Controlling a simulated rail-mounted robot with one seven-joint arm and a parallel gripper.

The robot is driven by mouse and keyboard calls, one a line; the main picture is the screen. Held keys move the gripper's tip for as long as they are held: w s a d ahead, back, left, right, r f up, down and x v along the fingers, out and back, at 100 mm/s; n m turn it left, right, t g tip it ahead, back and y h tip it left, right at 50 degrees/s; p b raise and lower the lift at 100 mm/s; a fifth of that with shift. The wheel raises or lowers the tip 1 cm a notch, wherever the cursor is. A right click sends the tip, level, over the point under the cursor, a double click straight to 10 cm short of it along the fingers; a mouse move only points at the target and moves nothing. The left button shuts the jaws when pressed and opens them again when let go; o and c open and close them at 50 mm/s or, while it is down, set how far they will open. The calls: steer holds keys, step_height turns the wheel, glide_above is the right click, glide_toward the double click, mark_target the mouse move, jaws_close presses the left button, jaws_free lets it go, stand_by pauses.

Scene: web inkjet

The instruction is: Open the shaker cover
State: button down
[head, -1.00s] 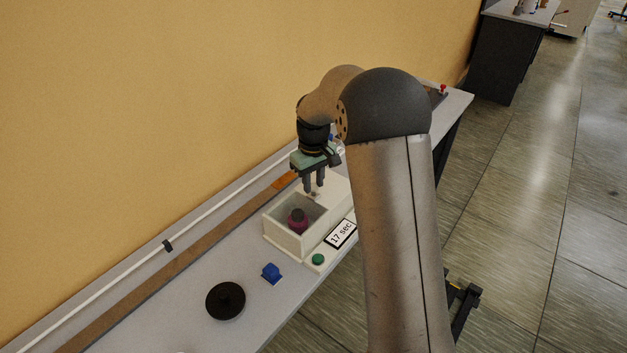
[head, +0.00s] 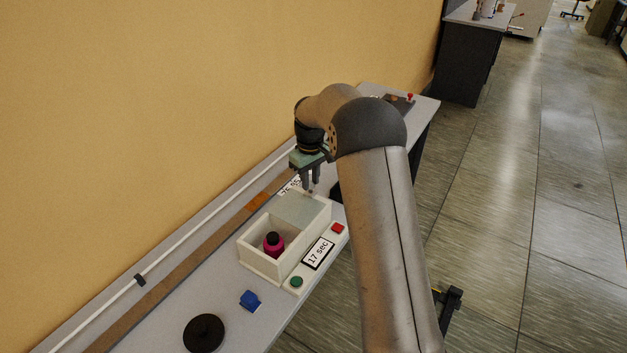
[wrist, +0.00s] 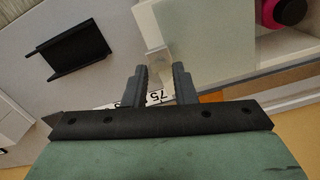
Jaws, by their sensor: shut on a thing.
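The shaker is a white open-topped box (head: 257,262) on the bench in the head view. Its cover is a pale, translucent grey-green panel (head: 297,208) lying over the far half of the box. The near half is uncovered, and a magenta bottle with a black cap (head: 273,246) stands inside. My gripper (head: 308,190) is at the far end of the cover. In the wrist view my gripper (wrist: 160,72) is shut on a small pale tab (wrist: 155,60) at the edge of the cover (wrist: 205,35).
The shaker's front panel has a "17 sec" display (head: 318,253), a red button (head: 338,228) and a green button (head: 296,282). A blue block (head: 250,300) and a round black object (head: 204,334) lie nearer. A black holder (wrist: 78,50) shows in the wrist view.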

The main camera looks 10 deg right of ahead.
steer(key=c, duration=1.2)
jaws_free()
steer(key=shift+a, duration=0.1)
steer(key=shift+r, duration=0.1)
step_height(320, 180, up, 17)
steer(key=shift+r+b, duration=0.2)
steer(key=shift+b, duration=0.35)
